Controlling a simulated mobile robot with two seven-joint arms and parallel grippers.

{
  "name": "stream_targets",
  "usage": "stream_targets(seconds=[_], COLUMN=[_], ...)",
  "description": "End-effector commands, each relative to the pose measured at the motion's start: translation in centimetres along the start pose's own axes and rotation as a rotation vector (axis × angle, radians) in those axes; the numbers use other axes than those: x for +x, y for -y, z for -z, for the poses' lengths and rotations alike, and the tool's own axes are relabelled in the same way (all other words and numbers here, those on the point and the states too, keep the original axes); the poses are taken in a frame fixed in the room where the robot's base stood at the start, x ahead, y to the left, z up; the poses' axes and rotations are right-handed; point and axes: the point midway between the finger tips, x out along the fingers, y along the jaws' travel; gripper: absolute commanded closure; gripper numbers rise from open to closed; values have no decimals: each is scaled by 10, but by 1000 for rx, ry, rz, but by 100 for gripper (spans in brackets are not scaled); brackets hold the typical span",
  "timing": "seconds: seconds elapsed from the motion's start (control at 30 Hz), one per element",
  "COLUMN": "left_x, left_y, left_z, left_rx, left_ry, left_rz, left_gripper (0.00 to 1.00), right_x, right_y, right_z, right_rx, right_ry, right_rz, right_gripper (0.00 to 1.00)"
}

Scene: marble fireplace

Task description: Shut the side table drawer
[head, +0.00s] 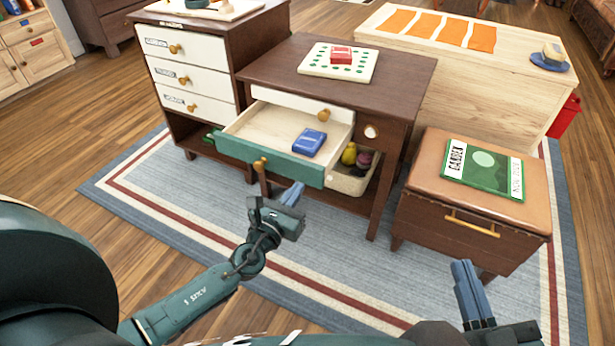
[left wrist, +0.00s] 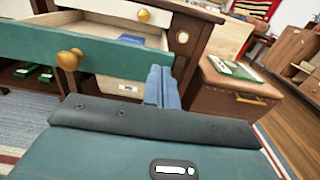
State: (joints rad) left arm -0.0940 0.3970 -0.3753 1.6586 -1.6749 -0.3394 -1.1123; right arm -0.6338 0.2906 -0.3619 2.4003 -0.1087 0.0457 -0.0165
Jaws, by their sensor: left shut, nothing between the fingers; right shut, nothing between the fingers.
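The side table (head: 390,75) is dark brown. Its drawer (head: 240,148) with a green front and brass knob is pulled open, and a blue box (head: 309,142) lies inside. A white-fronted drawer (head: 310,105) above it looks closed. My left gripper (head: 293,194) is shut and empty, in front of the right part of the green drawer front; I cannot tell if it touches. In the left wrist view the green front (left wrist: 95,58) is at upper left, with the blue fingers (left wrist: 162,88) near its right end. My right gripper (head: 468,285) is shut and empty at lower right.
A white-drawered cabinet (head: 200,50) stands to the left. A brown leather-topped stool (head: 420,180) with a green book (head: 485,170) stands to the right. The rug (head: 340,270) in front is clear.

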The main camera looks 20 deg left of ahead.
Motion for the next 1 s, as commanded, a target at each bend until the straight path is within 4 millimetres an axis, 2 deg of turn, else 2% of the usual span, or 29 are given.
stream_targets(seconds=[0.1, 0.3, 0.5, 0.87, 1.0], left_x=[25, 50, 59, 60, 69], left_y=[0, 0, 0, 0, 0], left_z=[0, 1, 0, 1, 1], left_rx=[-2, -2, -2, -2, -2], left_ry=[2, 1, 0, -1, 0], left_rz=[-1, 0, 0, 0, 0], left_gripper=[100, 100, 100, 100, 100], right_x=[0, 1, 1, 1, 0], right_y=[0, 1, 1, 1, 2], right_z=[-1, -1, -1, -1, -4], right_rx=[5, 15, 21, 22, 27], right_ry=[-4, -10, -10, -10, -11], right_rz=[1, 2, 3, 4, 4], right_gripper=[100, 100, 100, 100, 100])
